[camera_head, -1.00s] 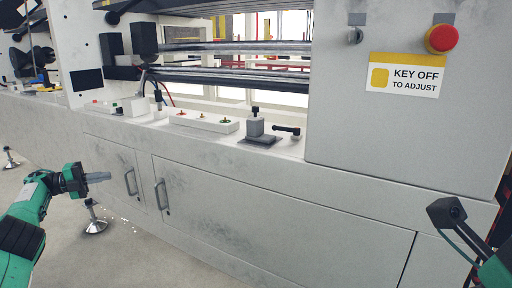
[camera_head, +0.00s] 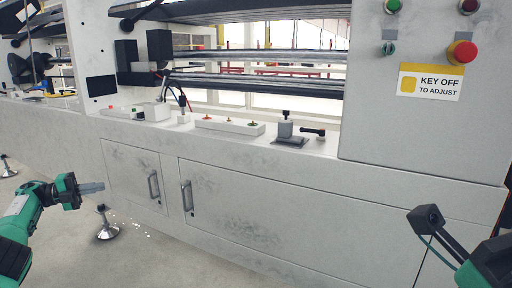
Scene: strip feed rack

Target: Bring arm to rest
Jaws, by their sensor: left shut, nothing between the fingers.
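My left gripper (camera_head: 92,187) is at the left of the head view, in front of the machine's lower cabinet and above the floor. Its grey fingers are together with nothing between them. It is apart from the cabinet and its handles. My right arm (camera_head: 478,258) shows at the lower right edge as a green and black part with a dark block and a cable. I cannot make out fingers on it, so its gripper does not show.
A large white machine (camera_head: 270,170) fills the view, with cabinet door handles (camera_head: 187,196), a white strip with knobs (camera_head: 229,125), a black lever device (camera_head: 290,130) and a red button (camera_head: 462,52). A levelling foot (camera_head: 108,227) stands on the floor near my left gripper. Bare floor is below.

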